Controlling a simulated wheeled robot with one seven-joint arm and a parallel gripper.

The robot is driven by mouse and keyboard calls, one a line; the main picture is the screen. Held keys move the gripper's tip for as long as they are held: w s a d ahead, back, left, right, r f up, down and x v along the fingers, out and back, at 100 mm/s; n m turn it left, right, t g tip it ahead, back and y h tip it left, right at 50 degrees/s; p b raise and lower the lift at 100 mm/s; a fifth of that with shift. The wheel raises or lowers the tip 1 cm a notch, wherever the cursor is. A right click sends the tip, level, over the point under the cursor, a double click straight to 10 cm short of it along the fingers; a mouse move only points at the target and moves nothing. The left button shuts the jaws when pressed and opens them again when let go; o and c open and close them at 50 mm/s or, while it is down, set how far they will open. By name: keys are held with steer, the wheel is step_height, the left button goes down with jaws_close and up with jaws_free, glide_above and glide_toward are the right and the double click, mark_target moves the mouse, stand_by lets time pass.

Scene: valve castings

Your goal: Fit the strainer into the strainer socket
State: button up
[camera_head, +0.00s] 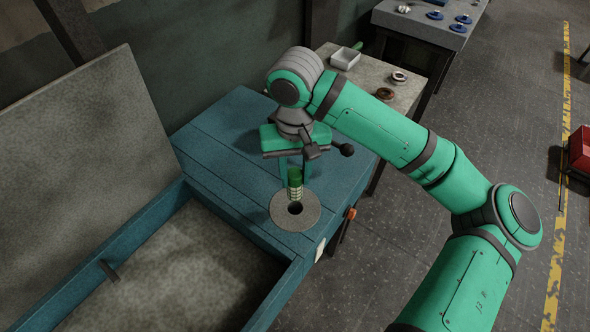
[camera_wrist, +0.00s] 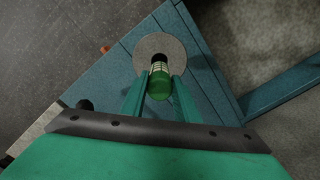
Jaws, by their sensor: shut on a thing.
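The strainer (camera_head: 295,186) is a small green cylinder with a pale mesh-like lower part. My gripper (camera_head: 294,176) is shut on it and points down over the blue bench top. The strainer socket (camera_head: 308,215) is a round grey disc with a dark central hole, set in the bench top. In the head view the strainer's lower end shows just above the hole. In the wrist view the strainer (camera_wrist: 159,84) sits between the two fingers (camera_wrist: 159,90), and its far end overlaps the dark hole of the socket (camera_wrist: 180,46). I cannot tell whether its tip has entered the hole.
An open blue bin (camera_head: 270,309) with a raised grey lid (camera_head: 85,165) lies left of the socket. An orange knob (camera_head: 351,213) sits on the bench's right side.

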mark_target(295, 200)
steer(key=shift+f, duration=2.4)
steer(key=shift+f, duration=3.1)
steer(key=o, duration=1.3)
steer(key=shift+c, duration=0.2)
step_height(295, 200, up, 11)
steer(key=shift+f, duration=0.1)
